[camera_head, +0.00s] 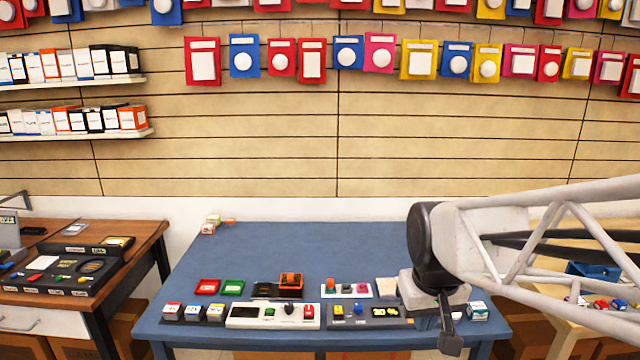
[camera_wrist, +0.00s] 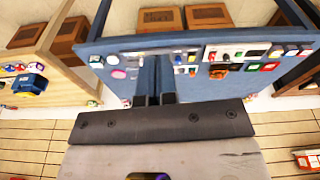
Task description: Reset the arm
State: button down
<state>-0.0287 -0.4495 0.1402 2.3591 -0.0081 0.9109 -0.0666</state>
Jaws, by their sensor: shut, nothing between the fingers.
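My arm (camera_head: 560,245) reaches in from the right side of the head view, over the right part of the blue table. My gripper (camera_head: 450,338) hangs down near the table's front edge, at the right end of the row of devices. In the wrist view my gripper (camera_wrist: 155,80) shows as two dark fingers close together, shut and empty. The arm and wrist hide part of the table behind them.
The blue table (camera_head: 330,247) carries a white button panel (camera_head: 272,323), a dark grey panel (camera_head: 392,312) and several small boxes along its front. Its back half is mostly clear. A brown desk (camera_head: 140,240) stands left, a light wooden table (camera_head: 545,237) right.

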jog(key=s+d+m, duration=0.1)
jog(key=s, duration=1)
jog(key=shift+d+f+t, duration=0.25)
jog(key=shift+f+t, duration=0.05)
jog(key=shift+f, duration=0.1)
